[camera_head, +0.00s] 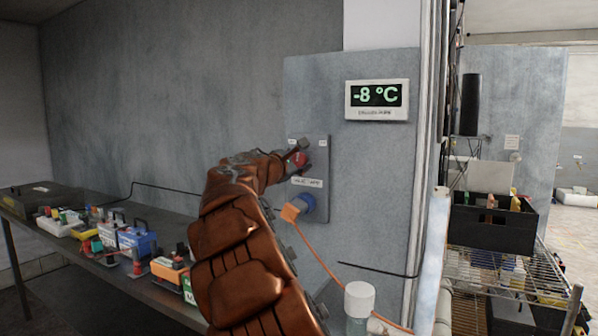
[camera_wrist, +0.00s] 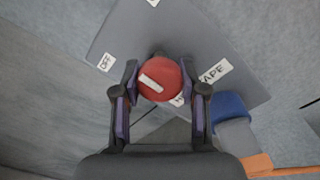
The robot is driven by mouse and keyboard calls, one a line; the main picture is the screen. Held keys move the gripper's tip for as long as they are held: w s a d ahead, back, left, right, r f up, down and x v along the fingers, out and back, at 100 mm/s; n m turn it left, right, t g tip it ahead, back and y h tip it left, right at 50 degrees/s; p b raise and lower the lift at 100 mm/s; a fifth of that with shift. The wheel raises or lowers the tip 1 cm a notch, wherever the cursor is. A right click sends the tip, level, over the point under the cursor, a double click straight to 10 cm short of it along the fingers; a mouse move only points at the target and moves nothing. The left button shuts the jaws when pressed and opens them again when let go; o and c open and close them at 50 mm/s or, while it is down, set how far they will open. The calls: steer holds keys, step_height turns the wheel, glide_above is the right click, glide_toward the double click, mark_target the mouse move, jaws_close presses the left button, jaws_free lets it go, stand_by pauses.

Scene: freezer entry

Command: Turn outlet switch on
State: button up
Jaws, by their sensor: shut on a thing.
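The outlet switch is a round red knob (camera_wrist: 160,80) with a white marker stripe, on a grey panel (camera_wrist: 135,35). In the wrist view my gripper (camera_wrist: 159,82) has one finger on each side of the knob and is shut on it. The stripe slants across the knob. A label reading "OFF" (camera_wrist: 106,62) is on the panel to the left. In the head view the panel (camera_head: 322,208) is on the wall, and my gripper (camera_head: 300,157) partly hides the red knob (camera_head: 297,159). A blue outlet (camera_head: 307,203) with an orange plug (camera_head: 290,212) is below the knob.
An orange cable (camera_head: 318,258) hangs from the plug. A bench (camera_head: 120,272) with tools and boxes is at left. A wire rack (camera_head: 500,268) with a black crate (camera_head: 492,228) is at right.

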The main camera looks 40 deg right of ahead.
steer(key=m+b, duration=0.2)
steer(key=m, duration=0.1)
steer(key=m+b, duration=0.1)
steer(key=b, duration=0.1)
steer(key=shift+f+m, duration=0.25)
steer(key=shift+m, duration=0.05)
steer(key=shift+r+m+b, duration=0.15)
steer(key=shift+m+b, duration=1.35)
steer(key=shift+m, duration=0.3)
steer(key=o, duration=1.2)
steer(key=shift+r, duration=0.1)
steer(key=shift+c, duration=0.2)
steer(key=shift+a+r, duration=0.1)
steer(key=shift+a, duration=0.4)
steer(key=v, duration=1.1)
